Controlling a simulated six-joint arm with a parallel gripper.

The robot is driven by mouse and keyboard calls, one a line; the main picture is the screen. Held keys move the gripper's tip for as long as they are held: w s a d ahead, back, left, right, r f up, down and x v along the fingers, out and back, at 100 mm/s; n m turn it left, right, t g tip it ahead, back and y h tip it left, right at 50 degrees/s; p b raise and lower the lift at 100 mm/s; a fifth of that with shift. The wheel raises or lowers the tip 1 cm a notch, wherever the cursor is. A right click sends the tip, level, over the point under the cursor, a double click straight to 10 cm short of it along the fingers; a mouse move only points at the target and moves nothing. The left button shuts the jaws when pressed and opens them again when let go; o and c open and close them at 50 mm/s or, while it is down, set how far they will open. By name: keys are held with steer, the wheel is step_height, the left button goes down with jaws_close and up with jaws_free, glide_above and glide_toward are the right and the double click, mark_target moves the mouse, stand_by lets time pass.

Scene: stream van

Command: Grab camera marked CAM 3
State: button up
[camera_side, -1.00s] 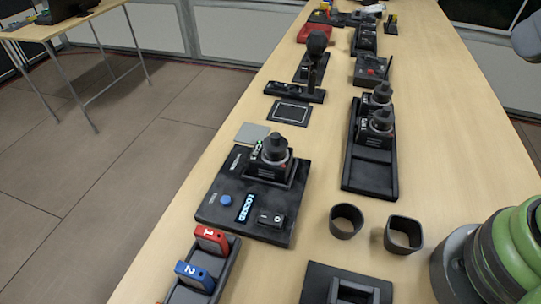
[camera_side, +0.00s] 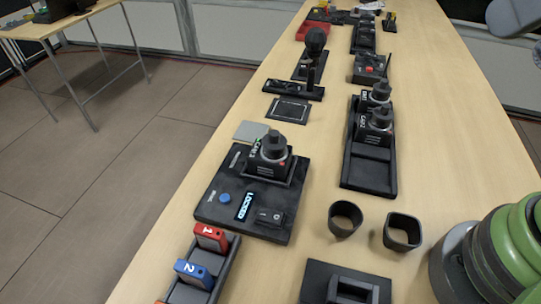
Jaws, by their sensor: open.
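A small dark camera (camera_side: 269,158) sits upright on a black dock plate (camera_side: 225,205) whose display reads LOCKED. Its side label begins with CAM, but I cannot read the number. Two similar cameras, a nearer one (camera_side: 376,132) and a farther one (camera_side: 379,97), stand in line in a long black tray (camera_side: 368,177). Their labels are too small to read surely, so I cannot tell which is CAM 3. My gripper is out of view; only green and grey parts of my arm show at the right.
Two dark open rings, one round (camera_side: 345,218) and one squarish (camera_side: 402,231), stand in front of the tray. A rack holds a red block (camera_side: 211,238) and a blue block (camera_side: 193,273). A microphone (camera_side: 315,55) stands farther back. Bare table lies right of the tray.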

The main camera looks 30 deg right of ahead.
steer(key=m+g+h, duration=0.2)
steer(key=m+g, duration=0.3)
steer(key=g, duration=0.2)
glide_above(269, 140)
steer(key=d, duration=0.2)
step_height(269, 140, down, 13)
steer(key=f, duration=0.2)
steer(key=a+f, duration=0.1)
steer(key=f, duration=0.4)
steer(key=shift+a, duration=0.3)
step_height(269, 140, down, 6)
steer(key=shift+a+r, duration=0.1)
steer(key=shift+r, duration=0.05)
steer(key=shift+w, duration=0.1)
steer(key=shift+r, duration=0.1)
steer(key=c, duration=1.7)
